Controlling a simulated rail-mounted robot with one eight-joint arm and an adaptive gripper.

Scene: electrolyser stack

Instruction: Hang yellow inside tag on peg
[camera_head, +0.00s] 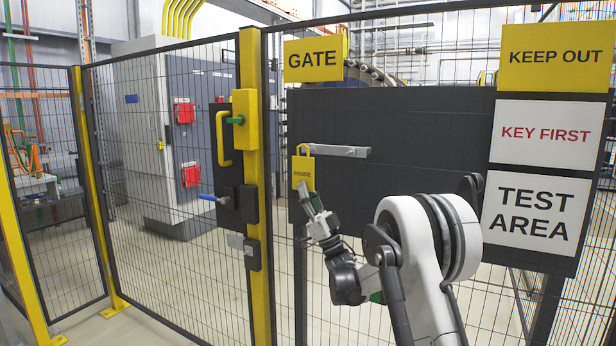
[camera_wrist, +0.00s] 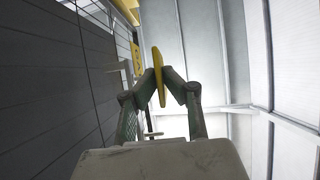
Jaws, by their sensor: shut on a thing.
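The yellow INSIDE tag (camera_head: 304,174) hangs upright in front of the dark panel, with its hole or loop at the top. My gripper (camera_head: 306,192) is shut on its lower part. In the wrist view the tag (camera_wrist: 158,62) shows nearly edge-on, pinched between my fingertips (camera_wrist: 161,88). A grey horizontal bar (camera_head: 342,151), which looks like the peg, is on the dark panel. Its left end lies at the tag's top in the head view. I cannot tell whether the loop is around the bar or in front of it.
The dark panel (camera_head: 400,130) carries KEEP OUT (camera_head: 556,57), KEY FIRST (camera_head: 547,134) and TEST AREA (camera_head: 535,212) signs. A GATE sign (camera_head: 313,60) is above. A yellow post (camera_head: 258,290) with a lock box and handle stands left, beside mesh fencing.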

